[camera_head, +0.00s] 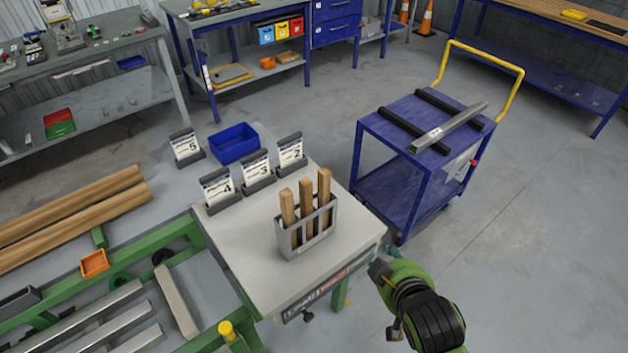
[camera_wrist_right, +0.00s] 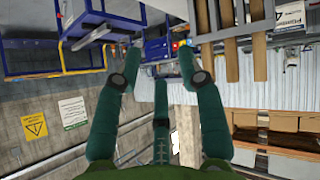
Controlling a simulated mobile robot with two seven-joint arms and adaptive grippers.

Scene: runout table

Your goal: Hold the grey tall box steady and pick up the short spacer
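The grey tall box (camera_head: 318,243) stands upright on the pale table top, with three wooden spacers in it. They are the left spacer (camera_head: 289,207), the middle spacer (camera_head: 306,198) and the right spacer (camera_head: 324,187). Their tops stick out at slightly different heights; their lower parts are partly hidden by the box, so I cannot tell for sure which is short. My right gripper (camera_head: 380,270) is off the table's right edge, apart from the box. In the right wrist view its fingers (camera_wrist_right: 160,55) are spread and empty, with wooden spacers (camera_wrist_right: 258,45) beyond them at upper right. My left gripper is not in view.
Number cards, including card 4 (camera_head: 217,187), stand behind the box near a blue bin (camera_head: 234,143). A blue cart (camera_head: 377,133) carrying metal bars stands at right. Left of the table is a green roller frame (camera_head: 180,228). The table top before the box is clear.

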